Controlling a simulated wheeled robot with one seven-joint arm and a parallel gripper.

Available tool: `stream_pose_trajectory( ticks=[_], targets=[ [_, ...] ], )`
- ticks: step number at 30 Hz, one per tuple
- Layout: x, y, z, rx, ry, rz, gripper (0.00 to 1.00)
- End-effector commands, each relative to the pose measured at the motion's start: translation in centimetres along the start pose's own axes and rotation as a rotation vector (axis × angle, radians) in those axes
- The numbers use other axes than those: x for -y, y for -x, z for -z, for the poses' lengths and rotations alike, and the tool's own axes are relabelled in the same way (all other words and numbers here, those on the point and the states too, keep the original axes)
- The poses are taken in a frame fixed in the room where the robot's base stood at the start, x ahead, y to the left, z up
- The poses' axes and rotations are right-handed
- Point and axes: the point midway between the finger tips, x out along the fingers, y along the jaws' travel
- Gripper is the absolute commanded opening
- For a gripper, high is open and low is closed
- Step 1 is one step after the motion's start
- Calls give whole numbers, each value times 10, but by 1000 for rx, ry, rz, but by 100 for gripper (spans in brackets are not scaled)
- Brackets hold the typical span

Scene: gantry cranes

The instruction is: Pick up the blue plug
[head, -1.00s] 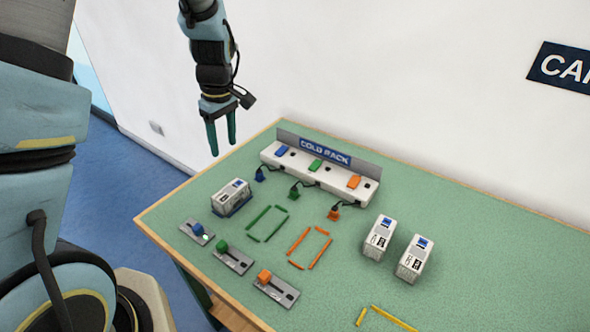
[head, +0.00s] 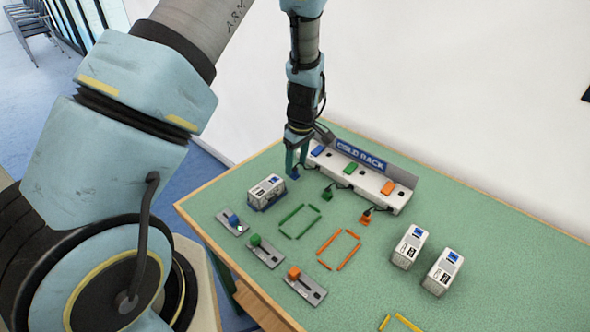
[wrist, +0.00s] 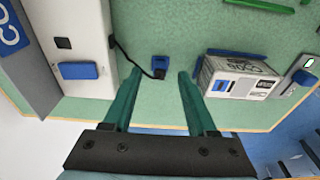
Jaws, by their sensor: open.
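The blue plug (wrist: 160,63) stands on the green table in the wrist view, with a black cable running from it to the white rack. It also shows, partly covered by my fingers, in the head view (head: 295,174). My gripper (wrist: 160,75) is open, its two green fingers pointing at the plug. The plug appears between and slightly beyond the fingertips in the wrist view, with a gap on each side. In the head view my gripper (head: 296,162) is low over the plug. I cannot tell the exact height left between tips and table.
The white cold rack (head: 360,185) with coloured switches is close beside my gripper. A white box (head: 266,191) stands on the other side. Green (head: 320,178) and orange (head: 366,217) plugs sit along the rack. Two white boxes (head: 409,247) stand to the right.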

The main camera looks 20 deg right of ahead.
Motion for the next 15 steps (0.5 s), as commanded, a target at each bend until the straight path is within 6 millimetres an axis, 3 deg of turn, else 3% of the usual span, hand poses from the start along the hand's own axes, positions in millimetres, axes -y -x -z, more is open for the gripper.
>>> stream_pose_trajectory(
  ticks=[6,14,15],
  targets=[
    [0,-20,0,0,2,1,57],
    [0,-23,0,0,1,-1,57],
    [0,-23,0,0,1,-1,53]
  ],
)
